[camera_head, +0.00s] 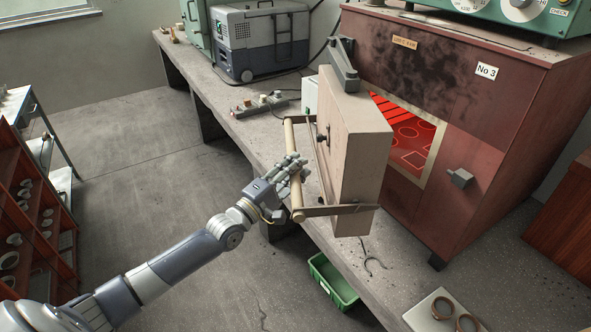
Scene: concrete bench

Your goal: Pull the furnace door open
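The furnace (470,120) is a dark red cabinet with a No 3 label, standing on the concrete bench. Its thick pale door (362,135) is swung well out, hinged by a dark bracket at the upper edge. The square opening (410,150) shows a glowing red inside. A pale wooden bar handle (291,134) runs along the door's outer face on metal brackets. My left gripper (291,172) is on this bar with its fingers closed around it, partly hiding the bar's middle. My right gripper is not in view.
A green bin (332,283) sits below the door near the bench edge. A board with rings (441,311) lies at the bottom right. A grey case (260,40) and a power strip (262,104) are on the bench. A rack of cups (35,215) stands left. The floor between is clear.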

